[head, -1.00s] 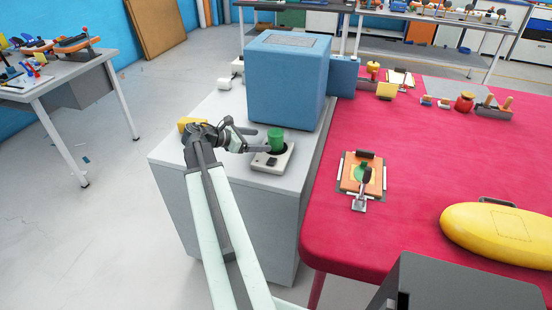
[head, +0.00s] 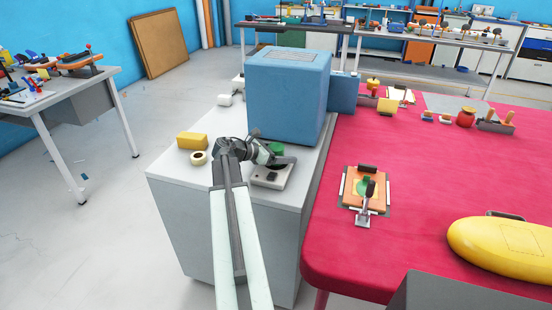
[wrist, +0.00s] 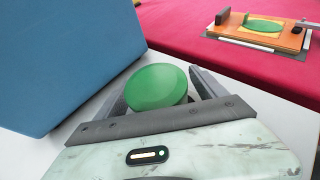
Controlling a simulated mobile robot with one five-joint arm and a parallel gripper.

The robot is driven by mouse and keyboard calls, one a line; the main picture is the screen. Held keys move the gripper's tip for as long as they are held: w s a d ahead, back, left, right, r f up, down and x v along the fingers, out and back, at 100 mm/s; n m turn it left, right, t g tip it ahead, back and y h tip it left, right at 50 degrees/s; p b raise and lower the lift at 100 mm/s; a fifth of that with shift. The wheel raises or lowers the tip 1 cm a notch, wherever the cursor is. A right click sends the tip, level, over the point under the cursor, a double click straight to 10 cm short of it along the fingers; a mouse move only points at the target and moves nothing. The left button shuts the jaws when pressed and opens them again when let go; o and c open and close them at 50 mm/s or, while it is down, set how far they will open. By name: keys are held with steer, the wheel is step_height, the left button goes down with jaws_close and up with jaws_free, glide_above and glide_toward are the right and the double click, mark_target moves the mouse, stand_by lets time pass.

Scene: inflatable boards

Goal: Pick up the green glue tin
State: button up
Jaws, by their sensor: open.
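Whether either finger touches the tin cannot be told.
The large blue box (head: 288,95) stands close behind the tin. A yellow block (head: 192,141) and a tape roll (head: 198,158) lie left on the cabinet. The red table (head: 420,190) to the right bears an orange board with a green disc (head: 364,187).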

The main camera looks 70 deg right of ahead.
jaws_close()
steer(key=shift+r, duration=0.1)
